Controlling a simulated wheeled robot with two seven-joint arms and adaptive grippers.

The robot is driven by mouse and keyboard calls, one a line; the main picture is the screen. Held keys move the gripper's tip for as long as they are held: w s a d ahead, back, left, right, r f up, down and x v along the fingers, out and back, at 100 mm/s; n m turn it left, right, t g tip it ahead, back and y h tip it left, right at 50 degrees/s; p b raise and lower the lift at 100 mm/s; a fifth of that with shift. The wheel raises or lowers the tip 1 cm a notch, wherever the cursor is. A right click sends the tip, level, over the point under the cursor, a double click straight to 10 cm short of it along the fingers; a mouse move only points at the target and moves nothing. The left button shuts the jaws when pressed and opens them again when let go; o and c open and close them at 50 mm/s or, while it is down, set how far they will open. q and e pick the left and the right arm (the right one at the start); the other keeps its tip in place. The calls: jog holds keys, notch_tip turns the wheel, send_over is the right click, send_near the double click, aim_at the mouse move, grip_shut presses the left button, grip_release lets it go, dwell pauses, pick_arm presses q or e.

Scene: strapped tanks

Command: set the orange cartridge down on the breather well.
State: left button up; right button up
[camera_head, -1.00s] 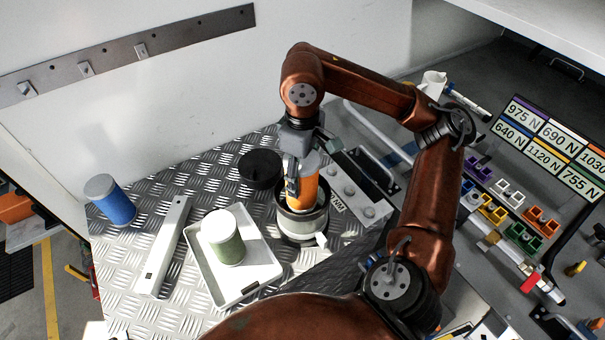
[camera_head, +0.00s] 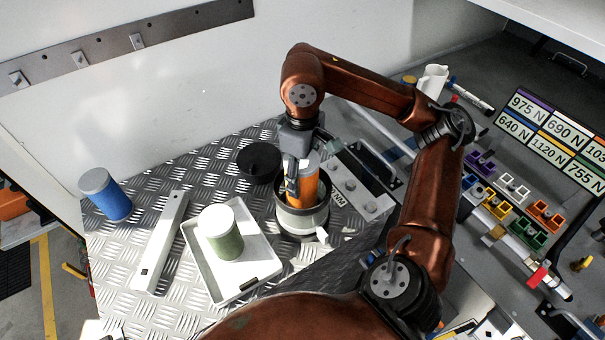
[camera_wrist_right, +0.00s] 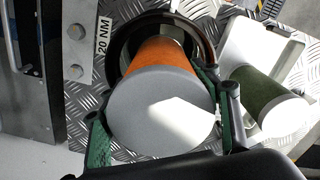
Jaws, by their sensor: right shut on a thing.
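The orange cartridge (camera_head: 305,188), with a grey cap, is held by my right gripper (camera_head: 298,172). In the right wrist view the cartridge (camera_wrist_right: 160,53) lies between the two fingers, its grey cap (camera_wrist_right: 160,110) facing the camera. The breather well (camera_head: 303,222) is a pale round body with a dark ring-shaped rim. The cartridge's lower end is within the outline of the rim, which also shows in the right wrist view (camera_wrist_right: 124,40). Its bottom is hidden, so I cannot tell whether it touches the seat. My left gripper is not in view.
A black round lid (camera_head: 259,164) lies beside the well. A white tray (camera_head: 262,275) holds a green canister (camera_head: 222,236) to the left. A pale bar (camera_head: 160,240) and a blue canister (camera_head: 106,195) are farther left. A bolted plate (camera_head: 350,190) stands close right.

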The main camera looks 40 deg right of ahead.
jog(key=shift+f+b, duration=1.35)
jog(key=shift+f, duration=0.25)
jog(key=o, duration=1.4)
jog(key=shift+o, duration=0.2)
jog(key=shift+r, duration=0.1)
jog(key=shift+r, duration=5.95)
